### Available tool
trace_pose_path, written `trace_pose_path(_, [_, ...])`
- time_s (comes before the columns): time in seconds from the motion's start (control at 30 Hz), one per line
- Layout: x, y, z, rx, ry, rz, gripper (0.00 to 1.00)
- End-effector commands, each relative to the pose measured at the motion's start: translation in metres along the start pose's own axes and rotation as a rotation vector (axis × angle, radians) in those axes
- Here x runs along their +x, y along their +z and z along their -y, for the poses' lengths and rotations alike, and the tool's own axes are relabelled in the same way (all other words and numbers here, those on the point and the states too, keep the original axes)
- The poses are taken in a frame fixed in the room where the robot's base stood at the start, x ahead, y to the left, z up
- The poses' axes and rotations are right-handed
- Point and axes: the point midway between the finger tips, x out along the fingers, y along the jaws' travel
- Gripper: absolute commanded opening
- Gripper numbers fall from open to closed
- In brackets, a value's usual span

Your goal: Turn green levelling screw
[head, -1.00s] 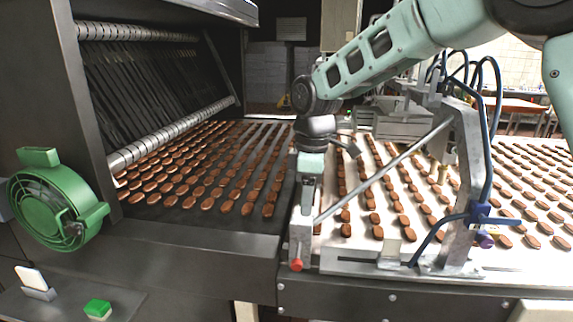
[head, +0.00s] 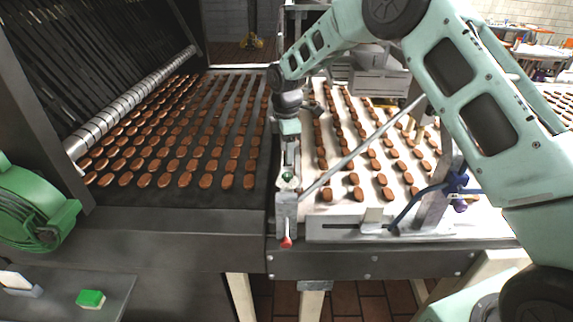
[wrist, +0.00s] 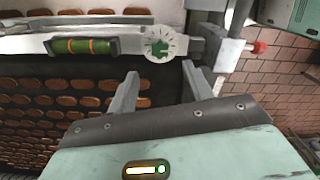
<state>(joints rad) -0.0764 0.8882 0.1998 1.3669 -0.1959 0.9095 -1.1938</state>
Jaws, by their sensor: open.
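The green levelling screw (wrist: 158,48) is a small green knob on a round white dial with marks around its edge. It also shows in the head view (head: 288,177), at the near end of the metal bracket between the two belts. My gripper (wrist: 160,72) is open and empty, its two fingertips just short of the dial in the wrist view, one to each side of the screw. They look apart from it. In the head view my gripper (head: 290,158) points down just above the screw. A spirit level (wrist: 82,46) with a yellow-green vial sits left of the dial.
A red knob (head: 286,242) sticks out below the screw at the bracket's near end. A diagonal metal rod (head: 360,148) and a post with blue hoses (head: 455,185) stand close on the right. Rows of brown biscuits (head: 195,150) cover the belts. A green fan housing (head: 35,215) is at left.

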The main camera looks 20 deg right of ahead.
Motion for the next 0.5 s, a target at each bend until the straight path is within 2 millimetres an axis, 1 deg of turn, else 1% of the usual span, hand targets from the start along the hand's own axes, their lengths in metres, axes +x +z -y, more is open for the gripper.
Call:
trace_pose_path(0.2, [0.041,0.0,0.001,0.001,-0.004,0.0,0.51])
trace_pose_path(0.3, [0.057,0.0,0.0,0.001,-0.002,0.0,0.51])
trace_pose_path(0.5, [0.075,0.0,0.0,0.0,0.0,0.0,0.51])
